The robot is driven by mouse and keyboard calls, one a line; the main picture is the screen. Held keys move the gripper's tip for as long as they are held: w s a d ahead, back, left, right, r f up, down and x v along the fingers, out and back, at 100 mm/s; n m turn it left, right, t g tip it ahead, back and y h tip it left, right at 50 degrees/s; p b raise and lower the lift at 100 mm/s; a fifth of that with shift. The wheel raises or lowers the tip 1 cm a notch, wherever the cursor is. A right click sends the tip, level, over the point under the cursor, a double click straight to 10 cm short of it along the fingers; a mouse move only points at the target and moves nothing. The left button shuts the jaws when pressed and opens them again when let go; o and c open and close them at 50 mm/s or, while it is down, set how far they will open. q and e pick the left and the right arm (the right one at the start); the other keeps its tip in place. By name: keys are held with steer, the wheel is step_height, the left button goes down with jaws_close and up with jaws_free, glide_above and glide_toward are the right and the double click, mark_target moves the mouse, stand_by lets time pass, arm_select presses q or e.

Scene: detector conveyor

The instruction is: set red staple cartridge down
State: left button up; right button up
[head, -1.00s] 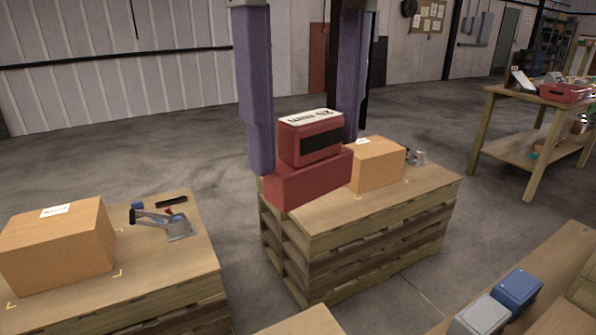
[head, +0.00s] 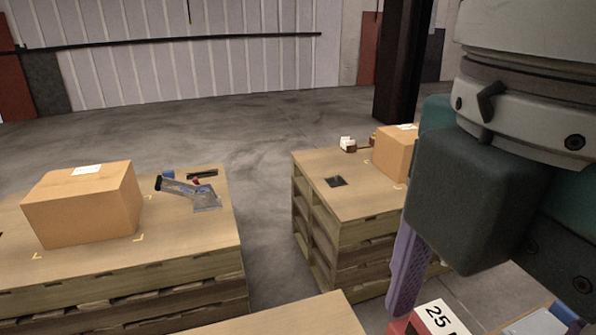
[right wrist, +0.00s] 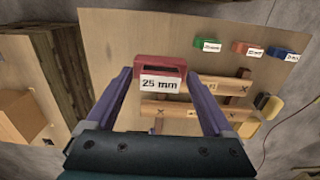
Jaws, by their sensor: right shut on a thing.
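The red staple cartridge (right wrist: 160,66), with a white "25 mm" label, is between the two purple fingers of my right gripper (right wrist: 158,75) in the right wrist view. The gripper is shut on it and holds it above a wooden surface. In the head view only a red corner and the white label of the cartridge (head: 437,318) show at the bottom edge, below a purple finger of my right gripper (head: 407,275). The other finger is hidden there. My left gripper is not in view.
The wooden tabletop (right wrist: 112,35) bears labelled green (right wrist: 208,45), red (right wrist: 247,48) and blue (right wrist: 285,54) blocks and wooden strips with X marks (right wrist: 210,85). Pallet stacks with cardboard boxes (head: 85,205) and a stapler (head: 190,190) stand ahead, with floor between them.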

arm_select(q)
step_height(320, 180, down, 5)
steer(key=b, duration=0.4)
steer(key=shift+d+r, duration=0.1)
arm_select(e)
step_height(320, 180, down, 20)
steer(key=shift+s+r, duration=0.1)
steer(key=shift+r, duration=0.05)
steer(key=shift+f, duration=0.2)
steer(key=o, duration=1.2)
steer(key=shift+c, duration=0.2)
